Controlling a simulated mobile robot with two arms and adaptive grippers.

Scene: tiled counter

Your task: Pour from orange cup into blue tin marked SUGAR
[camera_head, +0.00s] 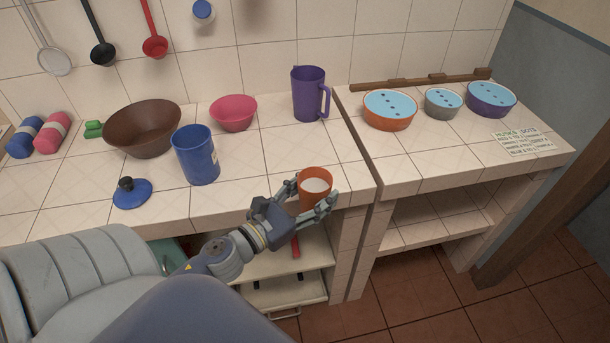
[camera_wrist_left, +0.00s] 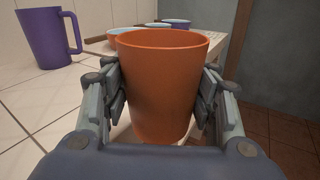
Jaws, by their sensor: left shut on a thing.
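The orange cup (camera_head: 314,190) is upright with pale white contents showing inside its rim. My left gripper (camera_head: 311,203) is shut on it, at the front edge of the counter. In the left wrist view the orange cup (camera_wrist_left: 163,85) sits between both fingers of the left gripper (camera_wrist_left: 162,100). The blue tin (camera_head: 196,155) stands open and upright on the counter, to the left of the cup and apart from it. Its marking is not readable here. A blue lid with a dark knob (camera_head: 132,192) lies to the left of the tin. My right gripper is not in view.
A brown bowl (camera_head: 143,129), a pink bowl (camera_head: 234,113) and a purple pitcher (camera_head: 308,94) stand behind. The pitcher also shows in the left wrist view (camera_wrist_left: 43,38). Several blue-topped bowls (camera_head: 390,109) sit on the right counter. Tiles between tin and cup are clear.

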